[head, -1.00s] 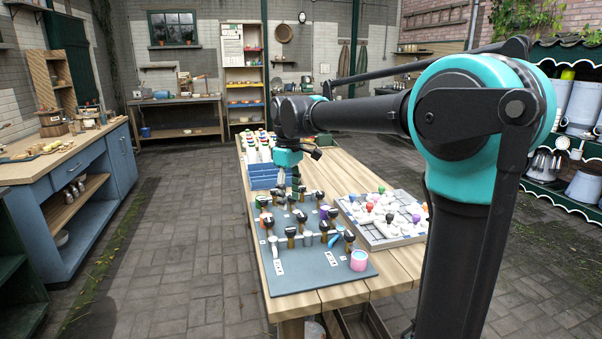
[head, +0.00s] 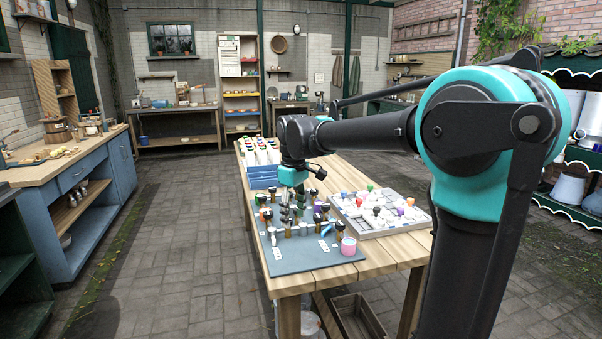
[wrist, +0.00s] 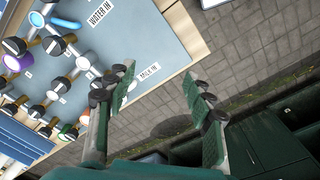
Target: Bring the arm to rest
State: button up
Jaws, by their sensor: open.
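My gripper (wrist: 157,92) is open in the wrist view, its two green-padded fingers apart with nothing between them. Beyond the fingers lie the table's edge and the paved floor. In the head view my gripper (head: 298,200) hangs from my arm above the grey-blue board (head: 300,259), among the upright taps, and is small and partly hard to make out. I cannot tell its height above the board there. In the wrist view the board (wrist: 140,30) carries labels reading "WATER IN" and "MILK IN".
A blue workbench (head: 95,190) stands left and a green shelf (head: 575,208) right. The paved floor between is clear.

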jog(key=s+d+f+m+t, duration=0.3)
jog(key=s+d+f+m, duration=0.8)
jog(key=s+d+f, duration=0.7)
jog(key=d+f, duration=0.3)
jog(key=shift+s+d+f+t, duration=0.15)
jog(key=shift+s+f+t, duration=0.1)
jog(key=shift+t, duration=0.15)
dwell(0.3)
